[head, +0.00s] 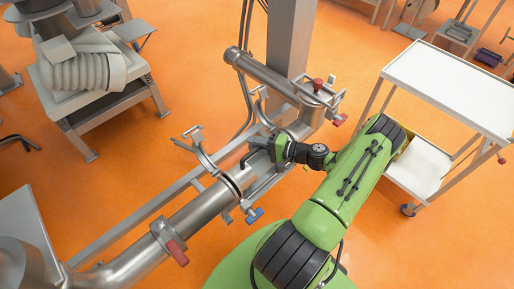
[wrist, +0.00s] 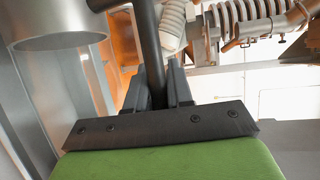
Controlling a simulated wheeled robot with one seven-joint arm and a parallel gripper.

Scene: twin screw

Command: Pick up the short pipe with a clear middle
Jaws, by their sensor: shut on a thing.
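The short pipe (head: 258,164) appears as a metal section in the pipe line at the middle of the head view, largely covered by my gripper. I cannot make out its clear middle. My gripper (head: 264,146) reaches it from the right. In the wrist view my gripper (wrist: 160,88) is shut on a dark bar-like handle (wrist: 147,42), which rises between the two fingers. How the handle joins the pipe is hidden.
An open clamp bracket (head: 203,152) stands left of my gripper. A white cart (head: 450,88) stands at right. A grey column (head: 290,40) rises behind.

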